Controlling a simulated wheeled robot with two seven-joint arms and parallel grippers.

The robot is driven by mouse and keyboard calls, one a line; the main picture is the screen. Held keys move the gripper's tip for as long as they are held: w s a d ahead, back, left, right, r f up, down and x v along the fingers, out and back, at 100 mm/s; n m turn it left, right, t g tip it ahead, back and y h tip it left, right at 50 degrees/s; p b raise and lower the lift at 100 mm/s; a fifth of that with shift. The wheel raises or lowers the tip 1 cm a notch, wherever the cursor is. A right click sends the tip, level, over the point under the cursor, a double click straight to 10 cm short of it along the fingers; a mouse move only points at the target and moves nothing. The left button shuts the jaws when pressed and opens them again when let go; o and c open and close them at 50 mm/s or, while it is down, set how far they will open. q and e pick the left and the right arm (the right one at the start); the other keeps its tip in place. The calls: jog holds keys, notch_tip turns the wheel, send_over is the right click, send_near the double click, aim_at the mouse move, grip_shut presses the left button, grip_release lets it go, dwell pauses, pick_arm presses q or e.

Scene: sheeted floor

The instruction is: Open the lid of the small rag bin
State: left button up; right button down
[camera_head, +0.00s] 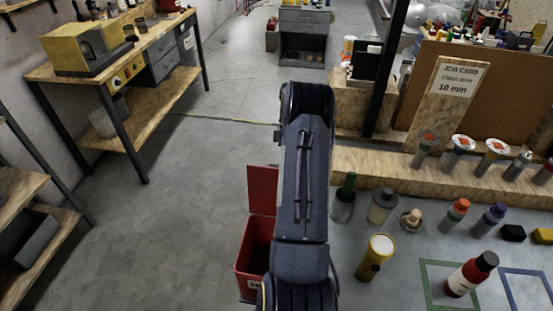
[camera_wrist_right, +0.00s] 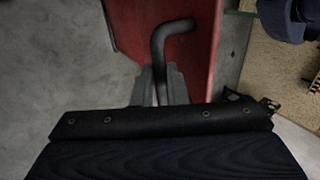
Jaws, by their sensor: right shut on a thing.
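The small red rag bin (camera_head: 254,262) stands on the floor at lower centre in the head view, partly hidden by my right arm. Its red lid (camera_head: 262,190) is raised, standing about upright at the bin's far edge, and the dark inside shows. In the right wrist view the red panel of the lid (camera_wrist_right: 195,65) fills the upper middle, with a dark bent handle (camera_wrist_right: 174,32) in front of it. My right gripper (camera_wrist_right: 160,83) is shut on the lower part of this handle. In the head view its fingers are hidden. My left gripper is not in view.
A workbench with a yellow machine (camera_head: 85,50) stands at left. The floor (camera_head: 165,240) between is clear.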

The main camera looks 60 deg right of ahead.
jog(key=shift+a+f, duration=0.15)
jog(key=shift+f, duration=0.25)
jog(key=c, duration=1.5)
grip_release()
jog(key=shift+o, duration=0.2)
jog(key=shift+r, duration=0.15)
jog(key=v, duration=0.8)
jog(key=shift+b, duration=0.3)
